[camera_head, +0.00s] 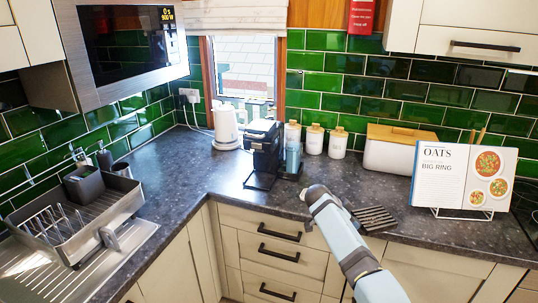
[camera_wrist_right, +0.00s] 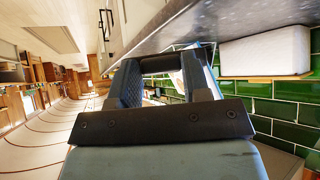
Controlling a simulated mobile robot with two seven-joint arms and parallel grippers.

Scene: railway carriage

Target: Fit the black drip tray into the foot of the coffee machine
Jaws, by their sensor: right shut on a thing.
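The black coffee machine (camera_head: 262,150) stands upright on the counter near the corner, its foot (camera_head: 260,181) facing the room. The black, slatted drip tray (camera_head: 375,218) is to the right of my right arm, near the counter's front edge. In the right wrist view, my right gripper (camera_wrist_right: 162,68) has its two dark padded fingers closed on a dark, edge-on piece, which appears to be the tray. In the head view, my right arm hides that gripper. I cannot tell whether the tray touches the counter. My left gripper is not in view.
A blue-grey appliance (camera_head: 293,155) stands right beside the coffee machine, with a white kettle (camera_head: 226,127) on the left. Canisters, a bread bin (camera_head: 392,154) and an open cookbook (camera_head: 463,178) line the back right. A dish rack (camera_head: 80,210) is at left. The counter before the machine is clear.

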